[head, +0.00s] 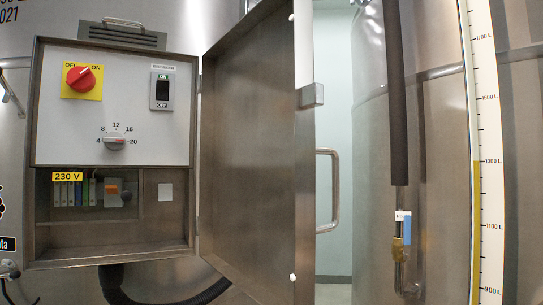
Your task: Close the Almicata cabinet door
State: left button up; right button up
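The steel cabinet (190,252) hangs at the left of the head view, and its inside is exposed. Its door (250,160) stands wide open, hinged on the cabinet's right side and swung out toward me. A bar handle (334,190) shows on the door's outer side, at its right edge. A small latch piece (312,95) sits on the same edge above the handle. Inside are a red rotary switch (79,77), a breaker switch (163,87), a numbered dial (116,141) and a lower compartment with terminals (75,193). Neither of my grippers is in view.
A steel vat (436,150) stands at the right with a level gauge (488,150), a dark hose (397,90) and a blue-handled valve (403,227). A black cable (115,285) hangs below the cabinet. A pale wall (335,90) shows between door and vat.

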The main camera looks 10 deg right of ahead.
aim_at(256, 225)
jog(key=i+l, duration=0.15)
jog(key=l, duration=0.15)
jog(key=i+l, duration=0.15)
jog(key=l, duration=0.15)
jog(key=i+l+u, duration=0.1)
jog(key=l, duration=0.2)
jog(key=i+l+u, duration=0.1)
jog(key=u, duration=0.25)
jog(key=l+u, duration=0.6)
jog(key=u, duration=0.15)
